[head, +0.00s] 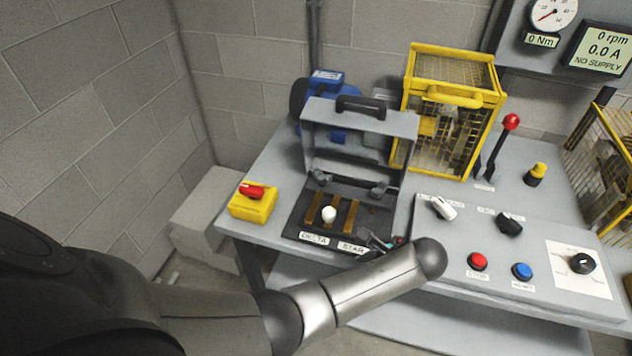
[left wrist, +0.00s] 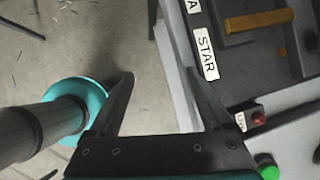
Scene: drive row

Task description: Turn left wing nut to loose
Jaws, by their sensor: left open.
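The left wing nut (head: 321,178) is a small grey knob at the back left of the dark terminal tray (head: 292,226), under the raised grey cover (head: 322,122). A similar right wing nut (head: 378,187) sits to its right. Their exact angles are too small to tell. My left gripper (head: 374,240) is at the tray's front edge by the STAR label, partly hidden by my arm, well in front of the left wing nut. In the left wrist view its fingers (left wrist: 160,77) are apart and empty, and neither wing nut shows. My right gripper is not in view.
Brass bars (head: 351,215) and a white knob (head: 328,214) stand in the tray. A yellow box with a red switch (head: 249,206) is left of it. A yellow cage (head: 452,66) stands behind right. The control panel (head: 440,240) with knobs and buttons lies right.

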